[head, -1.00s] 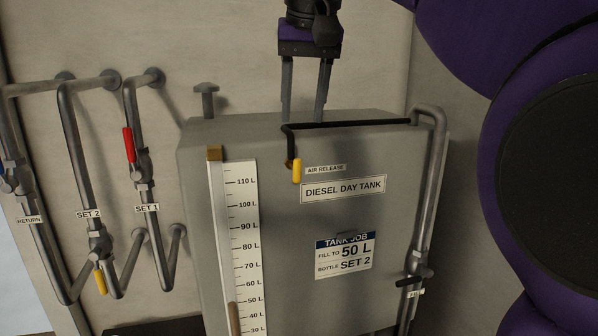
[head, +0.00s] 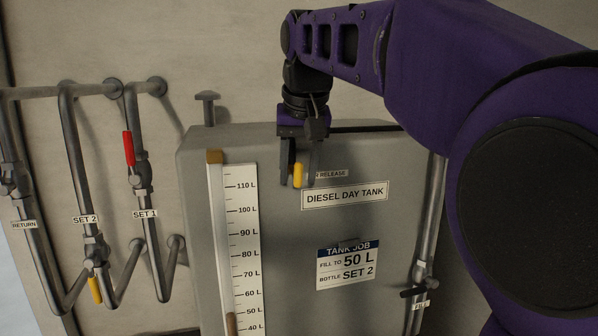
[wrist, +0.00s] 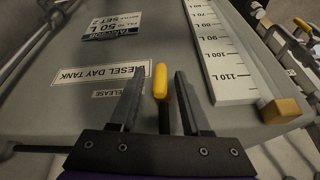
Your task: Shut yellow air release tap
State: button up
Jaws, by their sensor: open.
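The yellow air release tap handle (head: 298,175) is on the upper front of the grey diesel day tank (head: 290,235), just left of the partly covered air release label (head: 333,174). It hangs straight down. My gripper (head: 299,182) points down in front of the tank with its fingers open, one on each side of the handle. In the wrist view the yellow handle (wrist: 160,82) stands between the two fingers (wrist: 158,95), with visible gaps at both sides. The tap's body and its pipe are mostly hidden behind my gripper.
A level scale (head: 241,240) runs down the tank's left front. A tank job card (head: 346,265) is lower on the front. Left pipes carry a red handle (head: 128,149) and another yellow handle (head: 95,290). A black fill handle (head: 413,292) is at right. My arm covers the upper right.

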grip_shut()
jog(key=shift+d+r+y, duration=0.1)
jog(key=shift+y, duration=0.2)
jog(key=y+p, duration=0.1)
jog(key=g+y+p, duration=0.1)
jog(key=shift+d+m+y, duration=0.2)
jog(key=shift+m+y, duration=0.1)
jog(key=shift+m, duration=0.1)
jog(key=shift+w+d+f+m+g+y+b, duration=0.1)
jog(key=shift+f+m+g+y+b, duration=0.3)
jog(key=shift+y, duration=1.75)
jog(key=shift+s+m+g+y+b, duration=0.15)
jog(key=shift+m+y+b, duration=0.55)
jog(key=shift+y, duration=1.4)
jog(key=shift+w+d+f+m+g+y+b, duration=0.2)
jog(key=shift+m+y+b, duration=0.35)
jog(key=shift+y, duration=1.6)
jog(key=shift+a, duration=0.2)
grip_release()
jog(key=shift+r, duration=0.1)
